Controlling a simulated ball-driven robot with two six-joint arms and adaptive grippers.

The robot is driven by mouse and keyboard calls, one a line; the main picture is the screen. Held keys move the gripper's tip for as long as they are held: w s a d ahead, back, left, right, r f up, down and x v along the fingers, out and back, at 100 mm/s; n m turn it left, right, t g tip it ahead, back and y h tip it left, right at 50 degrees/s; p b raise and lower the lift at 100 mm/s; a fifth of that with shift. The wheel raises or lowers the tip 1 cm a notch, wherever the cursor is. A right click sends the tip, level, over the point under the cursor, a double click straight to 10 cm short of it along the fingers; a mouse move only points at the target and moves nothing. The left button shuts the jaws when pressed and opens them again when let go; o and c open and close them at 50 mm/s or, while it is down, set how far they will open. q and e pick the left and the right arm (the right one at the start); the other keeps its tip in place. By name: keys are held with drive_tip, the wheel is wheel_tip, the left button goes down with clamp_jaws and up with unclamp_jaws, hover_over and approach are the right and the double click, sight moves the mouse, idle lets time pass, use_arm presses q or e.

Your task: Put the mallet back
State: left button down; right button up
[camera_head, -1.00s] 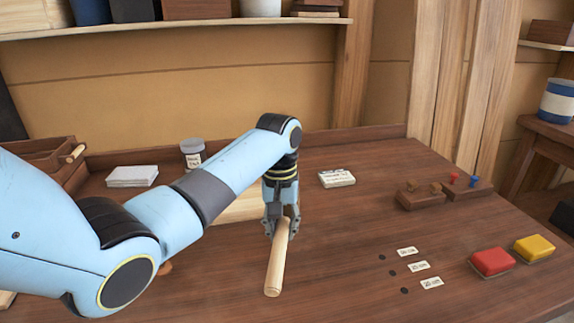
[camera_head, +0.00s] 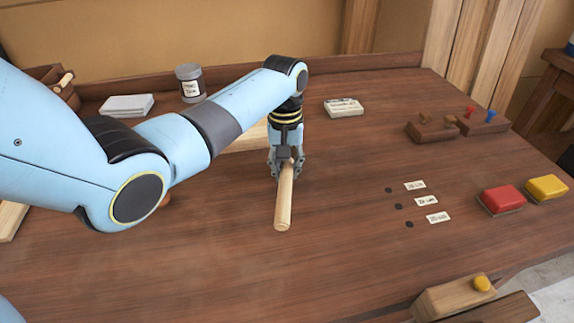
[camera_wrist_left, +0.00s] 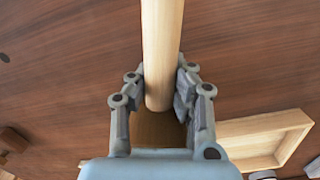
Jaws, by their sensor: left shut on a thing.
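My left gripper (camera_head: 287,168) points down over the middle of the bench and is shut on a pale wooden round bar, which I take to be the mallet (camera_head: 284,200). The bar slants toward the front of the bench, with its blunt near end free. In the left wrist view the fingers (camera_wrist_left: 160,95) stand on both sides of the mallet (camera_wrist_left: 162,45), which runs up out of the picture. A darker brown patch shows between the fingers below its end; I cannot tell what it is. No separate mallet head is clear. My right gripper is not in view.
Three dark spots with labels (camera_head: 427,201) lie right of the gripper. Red (camera_head: 502,200) and yellow (camera_head: 546,187) blocks sit farther right. A pale wooden tray (camera_wrist_left: 262,140) lies close by. A wooden block with a yellow knob (camera_head: 481,284) stands at the front edge. The front middle is clear.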

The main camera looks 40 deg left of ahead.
use_arm(q)
drive_tip(key=shift+f, duration=0.3)
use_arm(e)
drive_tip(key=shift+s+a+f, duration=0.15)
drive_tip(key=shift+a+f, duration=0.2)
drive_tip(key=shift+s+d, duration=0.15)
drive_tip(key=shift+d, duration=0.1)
use_arm(q)
drive_tip(key=shift+f, duration=0.4)
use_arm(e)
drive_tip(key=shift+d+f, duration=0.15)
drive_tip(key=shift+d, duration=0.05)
use_arm(q)
drive_tip(key=c, duration=1.2)
unclamp_jaws()
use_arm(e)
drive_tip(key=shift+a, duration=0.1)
